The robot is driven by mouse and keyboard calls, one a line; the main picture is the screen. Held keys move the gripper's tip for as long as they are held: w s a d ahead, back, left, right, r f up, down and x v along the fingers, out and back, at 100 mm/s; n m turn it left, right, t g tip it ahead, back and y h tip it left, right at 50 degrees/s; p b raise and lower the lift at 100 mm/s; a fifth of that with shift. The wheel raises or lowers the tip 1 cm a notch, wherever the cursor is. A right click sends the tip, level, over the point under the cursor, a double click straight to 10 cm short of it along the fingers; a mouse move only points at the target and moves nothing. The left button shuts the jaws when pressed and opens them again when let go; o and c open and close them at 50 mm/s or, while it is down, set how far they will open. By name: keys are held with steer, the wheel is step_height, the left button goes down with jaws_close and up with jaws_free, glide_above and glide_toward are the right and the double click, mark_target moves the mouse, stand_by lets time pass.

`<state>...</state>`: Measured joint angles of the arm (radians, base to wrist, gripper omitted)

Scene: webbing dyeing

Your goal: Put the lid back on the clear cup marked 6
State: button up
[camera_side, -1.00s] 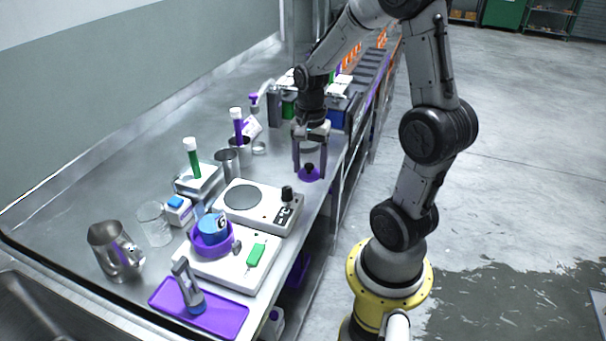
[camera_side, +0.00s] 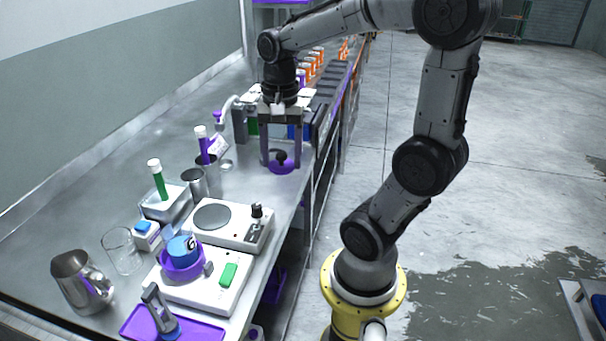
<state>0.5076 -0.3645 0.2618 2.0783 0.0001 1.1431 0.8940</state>
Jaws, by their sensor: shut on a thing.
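A purple lid (camera_side: 288,169) with a black knob is between the two long fingers of my gripper (camera_side: 281,158). The fingers are shut on it at its sides, and it appears held above the bench near the right edge. A small cup with blue in it (camera_side: 181,246) sits in a purple bowl (camera_side: 176,272) on a white device at the front. A dark mark on its side looks like a 6, but it is small. A clear glass beaker (camera_side: 121,259) stands left of it, with no number that I can read. My gripper is well behind both.
A white hotplate (camera_side: 246,234) lies between the lid and the cup. The bench's right edge is close to my gripper.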

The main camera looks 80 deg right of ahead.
steer(key=w+a+r+n, duration=0.4)
steer(key=w+a+n, duration=0.3)
steer(key=w+a, duration=0.7)
steer(key=w+a+f+n, duration=0.1)
steer(key=a+f, duration=0.3)
steer(key=f, duration=0.3)
steer(key=shift+w+f, duration=0.25)
steer(key=shift+w, duration=0.05)
steer(key=shift+f, duration=0.15)
stand_by(1.5)
steer(key=o, duration=1.4)
